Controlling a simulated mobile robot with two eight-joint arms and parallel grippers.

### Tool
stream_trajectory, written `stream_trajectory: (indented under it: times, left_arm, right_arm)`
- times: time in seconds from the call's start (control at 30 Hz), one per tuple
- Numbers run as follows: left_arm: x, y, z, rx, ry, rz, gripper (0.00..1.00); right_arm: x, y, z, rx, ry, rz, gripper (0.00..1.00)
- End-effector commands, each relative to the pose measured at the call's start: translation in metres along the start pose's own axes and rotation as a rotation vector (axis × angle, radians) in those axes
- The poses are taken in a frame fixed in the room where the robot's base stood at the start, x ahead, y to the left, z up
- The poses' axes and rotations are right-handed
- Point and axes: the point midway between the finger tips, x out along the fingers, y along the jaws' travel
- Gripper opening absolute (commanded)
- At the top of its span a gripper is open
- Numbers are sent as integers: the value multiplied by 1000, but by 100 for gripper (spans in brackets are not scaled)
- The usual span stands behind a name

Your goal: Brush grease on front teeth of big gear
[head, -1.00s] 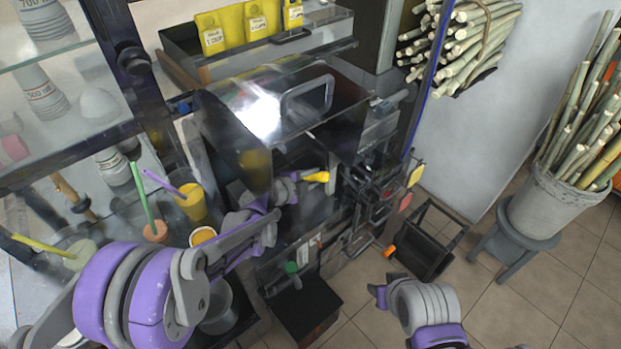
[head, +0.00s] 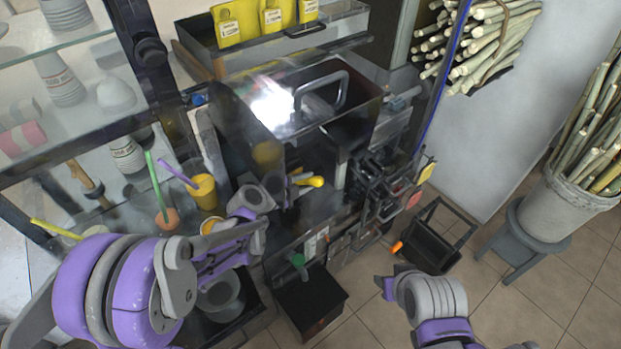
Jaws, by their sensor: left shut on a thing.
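My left gripper (head: 288,188) reaches in front of the dark press (head: 243,118) and is shut on a thin tool, likely the brush. The tool's yellow end (head: 314,181) sticks out to the right of the fingers. Its other end and any bristles are hidden or too small to make out. The big gear cannot be made out; the press housing and my wrist cover that area. My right gripper (head: 384,288) is low at the bottom right, apart from the press, and its fingers are too unclear to judge.
Cups with straws, one a yellow cup (head: 203,191), stand on the counter at left. A black bin (head: 310,302) stands below the press, and a black open-framed box (head: 436,236) is on the floor. A bucket of cane (head: 552,204) is at right.

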Motion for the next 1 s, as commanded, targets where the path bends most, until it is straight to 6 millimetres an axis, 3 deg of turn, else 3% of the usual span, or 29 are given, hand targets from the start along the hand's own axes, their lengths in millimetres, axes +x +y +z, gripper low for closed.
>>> stream_trajectory:
  times: [0.37, 1.0]
  left_arm:
    - [-1, 3, -5, 0, 0, 0, 0]
    - [-11, 29, -52, 0, 1, 0, 0]
  right_arm:
    - [1, 0, 1, 0, -1, 0, 46]
    - [4, 0, 6, 0, -7, 0, 46]
